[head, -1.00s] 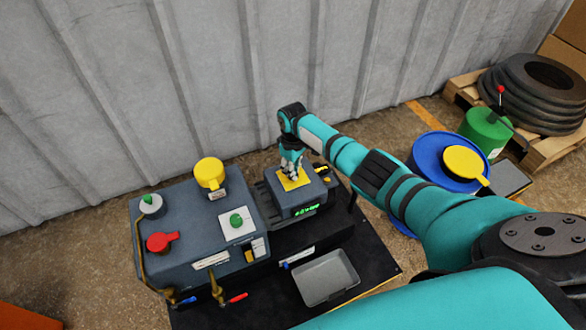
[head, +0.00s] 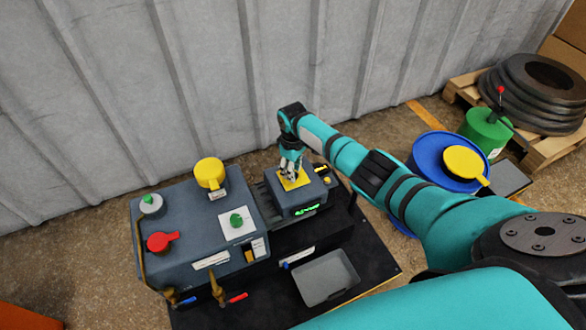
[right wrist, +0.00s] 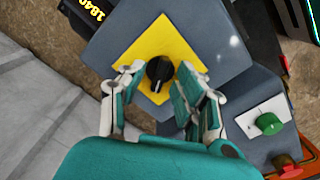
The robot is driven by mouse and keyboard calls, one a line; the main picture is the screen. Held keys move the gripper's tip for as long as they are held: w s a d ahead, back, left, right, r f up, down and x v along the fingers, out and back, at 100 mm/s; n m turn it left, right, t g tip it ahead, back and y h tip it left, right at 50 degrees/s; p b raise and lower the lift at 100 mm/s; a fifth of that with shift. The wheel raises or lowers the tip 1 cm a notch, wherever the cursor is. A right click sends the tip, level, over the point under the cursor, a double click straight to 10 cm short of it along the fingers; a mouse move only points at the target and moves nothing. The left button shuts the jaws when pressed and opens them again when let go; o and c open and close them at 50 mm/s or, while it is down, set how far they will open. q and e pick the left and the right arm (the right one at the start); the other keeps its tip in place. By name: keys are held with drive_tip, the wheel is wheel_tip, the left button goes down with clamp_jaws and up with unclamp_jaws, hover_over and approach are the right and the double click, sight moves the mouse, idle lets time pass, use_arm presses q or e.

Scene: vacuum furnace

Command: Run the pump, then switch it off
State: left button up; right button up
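A dark grey-blue box (head: 296,205) has a yellow square panel (head: 300,184) on top and a lit green readout (head: 307,210) on its front edge. In the right wrist view a black knob (right wrist: 159,71) stands in the middle of the yellow panel (right wrist: 150,47). My right gripper (head: 290,176) points down over this panel. In the right wrist view its fingers (right wrist: 160,80) are apart, one on each side of the knob, with yellow showing between. Whether they touch the knob is not clear. My left gripper is not in view.
A larger grey-blue cabinet (head: 190,247) at left carries a green knob (head: 236,220), a red handle (head: 161,241) and a yellow capped part (head: 209,172). An empty grey tray (head: 326,278) lies on the black bench top. A blue drum (head: 437,151) and tyres on a pallet stand at right.

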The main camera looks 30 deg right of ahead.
wheel_tip(320, 180, up, 12)
idle(0.5)
idle(0.3)
